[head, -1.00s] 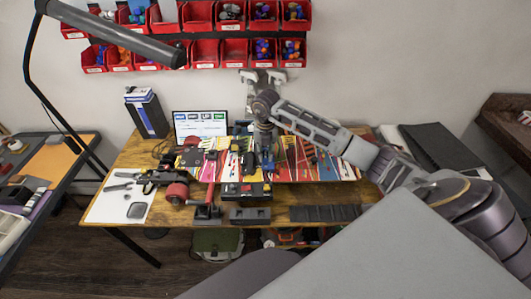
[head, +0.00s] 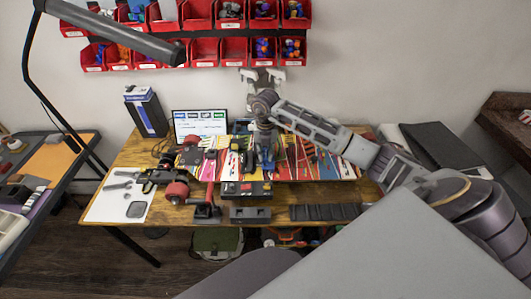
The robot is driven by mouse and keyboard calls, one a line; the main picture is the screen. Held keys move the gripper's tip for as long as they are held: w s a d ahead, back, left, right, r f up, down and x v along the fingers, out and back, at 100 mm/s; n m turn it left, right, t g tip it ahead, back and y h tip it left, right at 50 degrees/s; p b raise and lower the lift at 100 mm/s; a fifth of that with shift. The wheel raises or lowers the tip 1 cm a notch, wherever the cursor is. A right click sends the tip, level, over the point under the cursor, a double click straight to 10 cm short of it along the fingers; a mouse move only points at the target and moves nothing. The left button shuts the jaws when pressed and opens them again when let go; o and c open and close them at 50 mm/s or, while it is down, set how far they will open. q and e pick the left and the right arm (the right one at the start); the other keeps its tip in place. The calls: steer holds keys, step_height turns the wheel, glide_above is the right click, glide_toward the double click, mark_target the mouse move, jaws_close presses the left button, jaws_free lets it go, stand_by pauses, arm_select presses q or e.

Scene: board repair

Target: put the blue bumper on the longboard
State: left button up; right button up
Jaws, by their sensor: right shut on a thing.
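The longboard (head: 305,158) lies across the work table, with a deck of red, white, yellow and black graphics. My right gripper (head: 266,165) points down over the middle of the deck, shut on a small blue piece that looks like the blue bumper (head: 266,158). The fingers hide most of the piece, and I cannot tell whether it touches the board. A truck with red wheels (head: 177,192) is at the board's left end. My left gripper is not in view.
Black trays (head: 249,214) and a dark tool roll (head: 325,212) lie along the table's front edge. A laptop (head: 200,124) and a blue-black box (head: 146,112) stand behind. A white sheet with tools (head: 108,207) is at the left. Red bins (head: 205,52) hang on the wall.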

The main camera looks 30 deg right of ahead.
steer(key=o, duration=0.9)
steer(key=shift+c, duration=0.9)
steer(key=shift+r, duration=0.15)
steer(key=shift+r+p, duration=2.3)
steer(key=shift+r, duration=1.35)
steer(key=shift+f, duration=0.1)
